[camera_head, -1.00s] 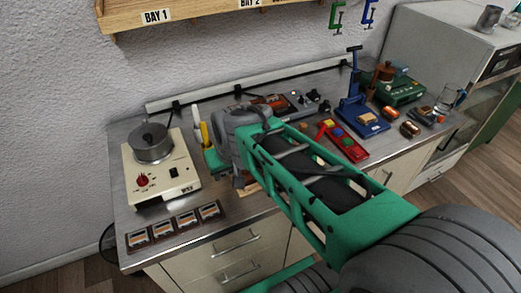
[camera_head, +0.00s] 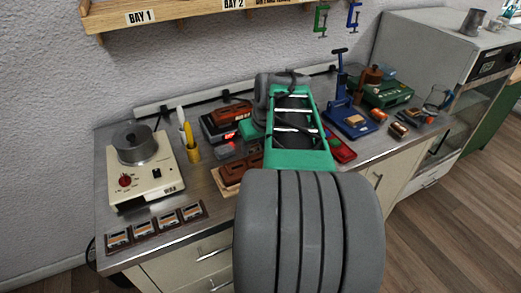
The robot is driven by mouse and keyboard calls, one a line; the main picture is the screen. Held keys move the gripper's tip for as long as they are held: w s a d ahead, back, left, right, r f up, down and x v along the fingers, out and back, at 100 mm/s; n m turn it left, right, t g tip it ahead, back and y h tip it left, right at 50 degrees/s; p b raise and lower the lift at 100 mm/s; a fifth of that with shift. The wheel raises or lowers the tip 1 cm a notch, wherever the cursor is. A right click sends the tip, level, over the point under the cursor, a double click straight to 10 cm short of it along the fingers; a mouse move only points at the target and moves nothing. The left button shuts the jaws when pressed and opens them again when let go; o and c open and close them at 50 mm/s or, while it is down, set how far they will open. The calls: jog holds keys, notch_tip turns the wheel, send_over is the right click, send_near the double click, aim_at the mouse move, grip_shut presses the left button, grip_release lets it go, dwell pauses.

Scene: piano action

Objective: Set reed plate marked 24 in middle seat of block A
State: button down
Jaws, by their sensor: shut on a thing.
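My gripper is hidden behind my green and grey arm, so its fingers and anything between them do not show. A row of small dark-framed plates (camera_head: 145,228) lies at the front left edge of the bench. Their markings are too small to read, so I cannot tell which one is 24, or whether it is among them. A reddish-brown block (camera_head: 238,172) sits on a pale wooden base (camera_head: 221,184) just left of my arm. No letter can be read on it, so I cannot tell whether it is block A. Its right part is covered by my arm.
A cream hotplate (camera_head: 150,187) with a metal pot (camera_head: 134,143) stands at the left. A yellow holder (camera_head: 192,152) stands beside it. A red-and-black device (camera_head: 224,120) is behind the block. A blue press (camera_head: 346,118) and green case (camera_head: 385,93) stand at the right.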

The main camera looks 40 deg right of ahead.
jog(key=shift+s+d+f, duration=0.15)
jog(key=shift+s+d, duration=0.3)
jog(key=shift+d, duration=0.3)
jog(key=shift+a+f+b, duration=0.1)
jog(key=shift+f+b, duration=1.35)
jog(key=shift+f, duration=0.3)
jog(key=shift+f+b, duration=0.4)
jog(key=shift+f, duration=0.1)
jog(key=c, duration=0.6)
grip_release()
